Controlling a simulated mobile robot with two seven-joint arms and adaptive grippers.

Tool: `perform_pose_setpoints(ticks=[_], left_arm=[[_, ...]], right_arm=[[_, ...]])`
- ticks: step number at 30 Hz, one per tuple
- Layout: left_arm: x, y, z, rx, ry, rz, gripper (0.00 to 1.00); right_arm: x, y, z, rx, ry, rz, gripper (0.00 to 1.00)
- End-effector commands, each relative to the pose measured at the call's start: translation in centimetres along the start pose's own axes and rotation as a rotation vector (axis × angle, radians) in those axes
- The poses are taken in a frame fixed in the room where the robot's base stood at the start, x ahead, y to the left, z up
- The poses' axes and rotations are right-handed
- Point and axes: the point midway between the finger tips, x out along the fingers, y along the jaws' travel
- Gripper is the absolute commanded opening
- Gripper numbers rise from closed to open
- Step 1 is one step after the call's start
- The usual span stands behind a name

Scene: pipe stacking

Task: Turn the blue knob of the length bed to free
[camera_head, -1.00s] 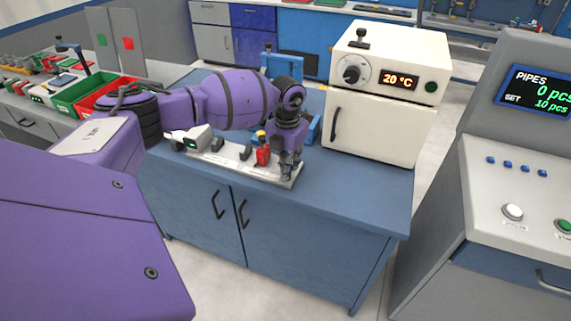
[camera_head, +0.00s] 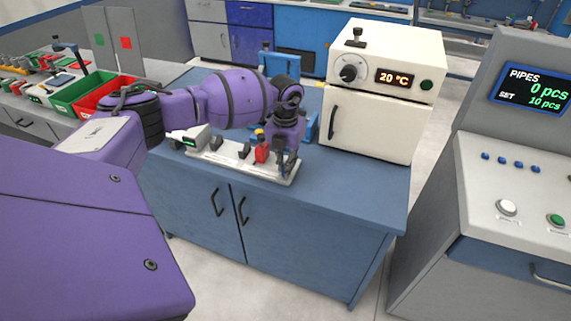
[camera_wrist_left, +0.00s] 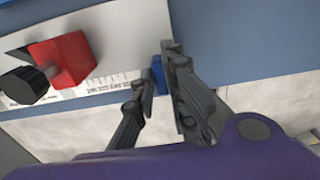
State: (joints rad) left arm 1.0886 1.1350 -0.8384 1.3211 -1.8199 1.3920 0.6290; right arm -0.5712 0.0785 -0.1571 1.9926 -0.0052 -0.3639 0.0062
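The length bed (camera_head: 216,157) is a pale strip with a printed scale on the blue bench, and it also shows in the left wrist view (camera_wrist_left: 110,22). A red block (camera_head: 262,152) with a black knob sits on it, large at left in the wrist view (camera_wrist_left: 64,60). My left gripper (camera_head: 287,168) points down at the bed's right end. In the wrist view its fingertips (camera_wrist_left: 159,74) lie close on both sides of the blue knob (camera_wrist_left: 158,70) and appear shut on it. The fingers hide most of the knob. My right gripper is out of view.
A white oven (camera_head: 372,128) reading 20 °C stands right of the bed. A blue frame (camera_head: 280,62) stands behind my arm. Green (camera_head: 78,98) and red bins are at left. A counter console (camera_head: 535,90) is at right. The bench front is clear.

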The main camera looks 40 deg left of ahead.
Motion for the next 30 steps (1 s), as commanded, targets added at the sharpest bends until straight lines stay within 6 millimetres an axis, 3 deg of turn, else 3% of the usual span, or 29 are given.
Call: perform_pose_setpoints(ticks=[3,14,17,30], left_arm=[[0.0,0.0,0.0,0.001,0.000,0.000,0.29],[-0.4,0.0,0.0,0.002,0.000,0.000,0.29],[-1.7,-0.1,0.1,0.003,-0.002,-0.001,0.29],[-10.3,0.0,0.1,0.002,-0.002,-0.001,0.29]], right_arm=[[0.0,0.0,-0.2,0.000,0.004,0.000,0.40],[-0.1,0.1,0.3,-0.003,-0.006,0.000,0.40],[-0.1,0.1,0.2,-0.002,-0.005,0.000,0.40],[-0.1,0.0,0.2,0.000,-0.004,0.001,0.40]])
